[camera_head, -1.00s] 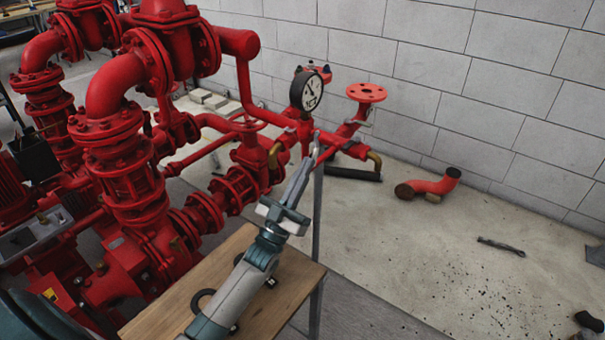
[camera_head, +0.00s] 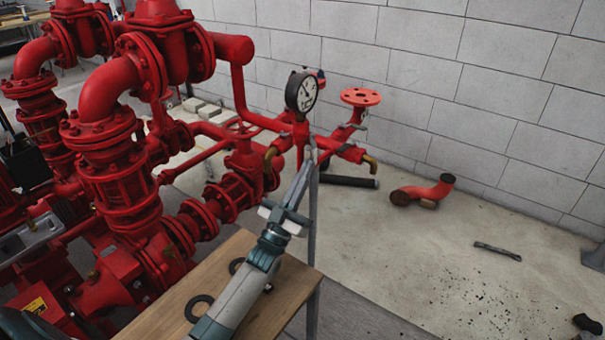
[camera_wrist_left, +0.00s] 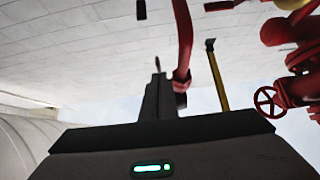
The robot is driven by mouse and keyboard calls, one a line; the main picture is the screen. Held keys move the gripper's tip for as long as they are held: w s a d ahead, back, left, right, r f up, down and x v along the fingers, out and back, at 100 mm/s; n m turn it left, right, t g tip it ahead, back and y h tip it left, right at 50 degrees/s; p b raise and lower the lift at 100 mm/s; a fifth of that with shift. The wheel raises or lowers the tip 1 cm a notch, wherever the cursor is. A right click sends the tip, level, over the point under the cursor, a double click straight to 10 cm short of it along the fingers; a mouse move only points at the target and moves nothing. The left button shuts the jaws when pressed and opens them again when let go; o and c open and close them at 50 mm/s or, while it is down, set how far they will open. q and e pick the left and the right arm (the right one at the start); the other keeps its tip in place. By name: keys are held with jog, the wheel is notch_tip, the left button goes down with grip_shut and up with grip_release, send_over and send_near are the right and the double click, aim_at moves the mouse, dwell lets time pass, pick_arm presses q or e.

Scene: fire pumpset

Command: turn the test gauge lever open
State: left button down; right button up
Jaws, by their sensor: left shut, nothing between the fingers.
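The test gauge (camera_head: 301,91), with a white round dial, stands upright on the red pipework in the head view. My left gripper (camera_head: 311,153) reaches up from the bottom, its tip just below and right of the gauge, in front of the red pipe branch. Its fingers are shut and empty. I cannot make out the gauge lever clearly; the gripper tip covers part of that area. In the left wrist view the narrow closed fingers (camera_wrist_left: 159,88) point upward beside a red curved part (camera_wrist_left: 182,45). I cannot tell whether they touch it. My right gripper is out of view.
A wooden table (camera_head: 205,275) with black rings lies under my left arm. A loose red elbow (camera_head: 424,191) lies on the open floor at right.

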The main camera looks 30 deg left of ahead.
pick_arm(q)
jog(key=shift+w, duration=0.2)
